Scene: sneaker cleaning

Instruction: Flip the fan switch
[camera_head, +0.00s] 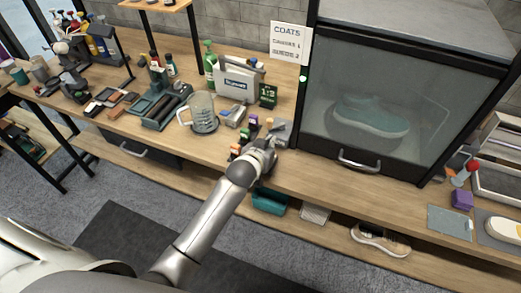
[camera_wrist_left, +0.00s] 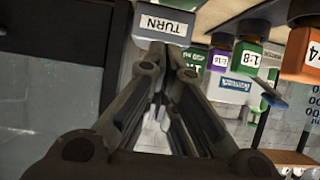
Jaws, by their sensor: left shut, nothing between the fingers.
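My left gripper (camera_head: 272,140) is at the front of the bench, just left of the glass-fronted cabinet. It is shut and empty. In the left wrist view the closed fingers (camera_wrist_left: 163,75) point at a pale block with a label reading TURN (camera_wrist_left: 163,25). The fingertips overlap the block's lower part in the picture; I cannot tell whether they touch it. No part is marked as a fan switch. A small green spot (camera_head: 303,78) shows on the cabinet's left frame post. The cabinet (camera_head: 425,75) holds a teal sneaker (camera_head: 370,116). My right gripper is not in view.
Small coloured blocks with ratio labels, purple (camera_wrist_left: 220,60), green (camera_wrist_left: 246,58) and orange (camera_wrist_left: 300,52), stand close beside the gripper. A clear measuring jug (camera_head: 203,113) and a white caddy (camera_head: 238,82) stand to its left. The cabinet handle (camera_head: 358,160) juts out on the right.

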